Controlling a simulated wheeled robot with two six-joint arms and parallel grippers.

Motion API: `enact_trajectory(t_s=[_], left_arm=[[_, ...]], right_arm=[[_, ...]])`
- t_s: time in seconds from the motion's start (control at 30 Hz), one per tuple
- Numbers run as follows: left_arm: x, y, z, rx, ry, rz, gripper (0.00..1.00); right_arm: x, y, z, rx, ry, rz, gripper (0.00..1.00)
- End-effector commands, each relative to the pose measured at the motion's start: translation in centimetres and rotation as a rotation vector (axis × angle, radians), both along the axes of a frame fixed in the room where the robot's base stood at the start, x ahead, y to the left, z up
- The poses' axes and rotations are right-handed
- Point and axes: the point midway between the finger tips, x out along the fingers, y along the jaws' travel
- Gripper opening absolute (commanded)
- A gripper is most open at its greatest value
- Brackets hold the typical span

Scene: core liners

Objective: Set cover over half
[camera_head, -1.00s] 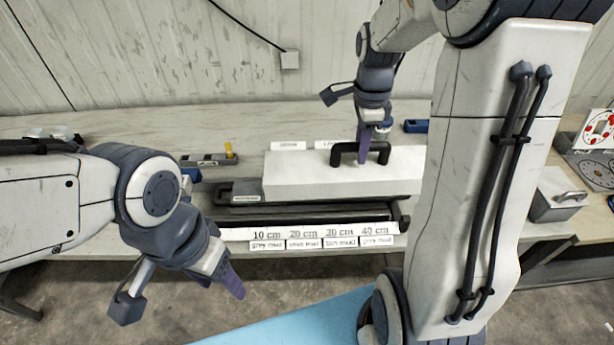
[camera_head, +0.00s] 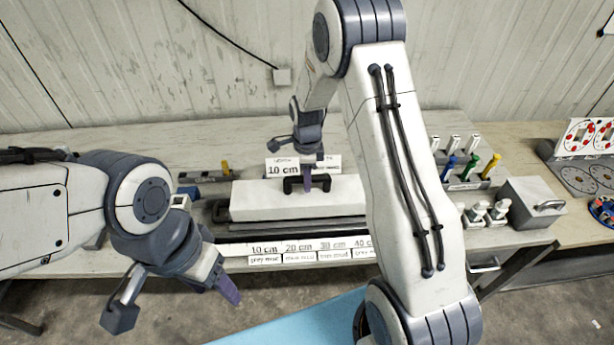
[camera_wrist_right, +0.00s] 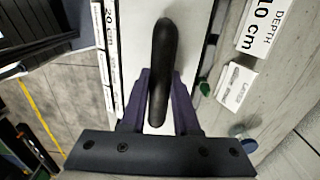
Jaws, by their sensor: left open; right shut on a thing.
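The cover is a long white block (camera_head: 250,205) with a black bar handle (camera_head: 292,184) on top. In the head view it sits over the dark core tray (camera_head: 222,229), level; whether it rests fully on it I cannot tell. My right gripper (camera_head: 315,187) is shut on the black handle. In the right wrist view the handle (camera_wrist_right: 162,60) lies between the purple fingers, with the white cover (camera_wrist_right: 139,40) below. My left gripper (camera_head: 222,290) is open and empty, in front of the bench's front edge at the lower left.
A strip of depth labels (camera_head: 300,249) runs along the front of the tray. A 10 cm card (camera_head: 283,170) stands behind the cover. To the right are a rack of coloured tools (camera_head: 468,180) and a grey box (camera_head: 530,205). My right arm hides the cover's right end.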

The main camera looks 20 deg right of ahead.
Motion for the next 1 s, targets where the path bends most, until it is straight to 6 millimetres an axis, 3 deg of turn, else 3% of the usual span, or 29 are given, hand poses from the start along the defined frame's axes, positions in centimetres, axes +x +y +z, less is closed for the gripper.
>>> enact_trajectory(t_s=[0.8, 0.83, 0.9, 1.0], left_arm=[[0.0, 0.0, -0.6, 0.000, 0.000, 0.001, 0.60], [0.0, 0.0, -0.6, 0.000, 0.000, 0.001, 0.60], [0.0, 0.0, -0.6, 0.000, 0.000, 0.001, 0.60], [0.0, 0.0, -0.6, 0.000, 0.000, 0.001, 0.60]], right_arm=[[0.0, 0.0, -1.6, -0.001, -0.002, 0.000, 0.00], [0.0, 0.0, -1.7, 0.000, -0.001, 0.000, 0.37], [0.0, 0.0, -1.7, 0.000, -0.001, 0.000, 0.59], [0.0, 0.0, -1.6, 0.000, -0.001, 0.000, 0.59]])
